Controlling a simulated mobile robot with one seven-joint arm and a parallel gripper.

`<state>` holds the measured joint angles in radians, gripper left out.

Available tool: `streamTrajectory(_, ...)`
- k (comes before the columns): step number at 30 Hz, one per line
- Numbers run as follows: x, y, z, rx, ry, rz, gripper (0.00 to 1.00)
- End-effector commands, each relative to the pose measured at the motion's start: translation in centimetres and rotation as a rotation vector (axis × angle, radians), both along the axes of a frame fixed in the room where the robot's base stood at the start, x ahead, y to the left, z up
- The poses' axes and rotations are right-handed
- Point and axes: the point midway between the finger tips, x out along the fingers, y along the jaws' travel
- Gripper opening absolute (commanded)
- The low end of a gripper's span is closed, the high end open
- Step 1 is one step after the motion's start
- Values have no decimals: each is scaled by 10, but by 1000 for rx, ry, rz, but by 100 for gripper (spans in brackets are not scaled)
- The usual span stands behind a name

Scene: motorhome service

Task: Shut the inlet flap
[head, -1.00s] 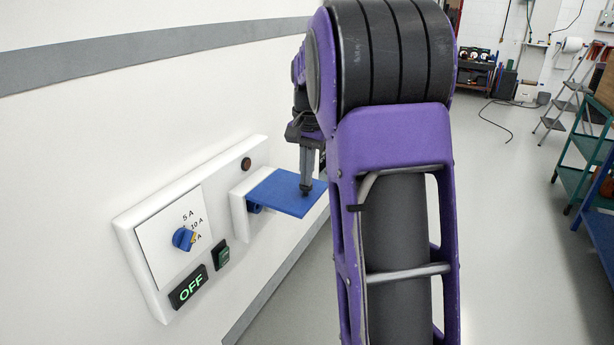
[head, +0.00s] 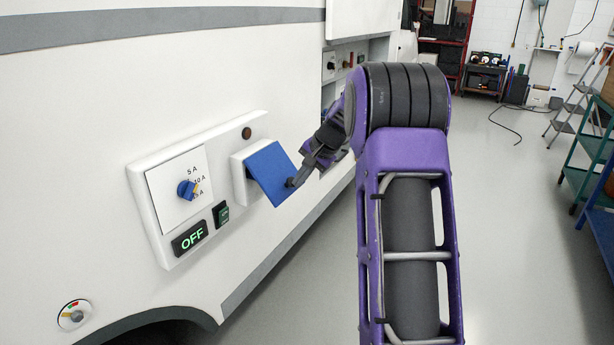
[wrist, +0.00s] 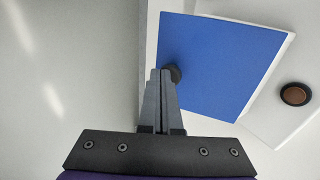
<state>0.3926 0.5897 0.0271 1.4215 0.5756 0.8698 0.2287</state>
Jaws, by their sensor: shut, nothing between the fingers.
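The blue inlet flap (head: 271,173) is hinged at its top on a white inlet box (head: 240,178) on the vehicle's side wall. It slopes down and outward, partly closed, and hides the inlet behind it. My gripper (head: 292,182) is shut and empty, with its tips at the outer face of the flap near its lower right edge. In the wrist view the flap (wrist: 222,65) fills the upper right, and my shut fingertips (wrist: 166,76) are at its edge, apparently touching it.
A brown round button (head: 246,133) is above.

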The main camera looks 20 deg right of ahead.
Motion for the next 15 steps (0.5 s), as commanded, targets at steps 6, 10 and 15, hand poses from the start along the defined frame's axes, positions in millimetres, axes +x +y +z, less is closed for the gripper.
streamTrajectory(6, 13, 8, -27, 0, 4, 0, 0)
streamTrajectory(10, 21, 14, -40, 0, 3, 1, 0)
streamTrajectory(15, 32, 23, -53, -2, 3, 1, 0)
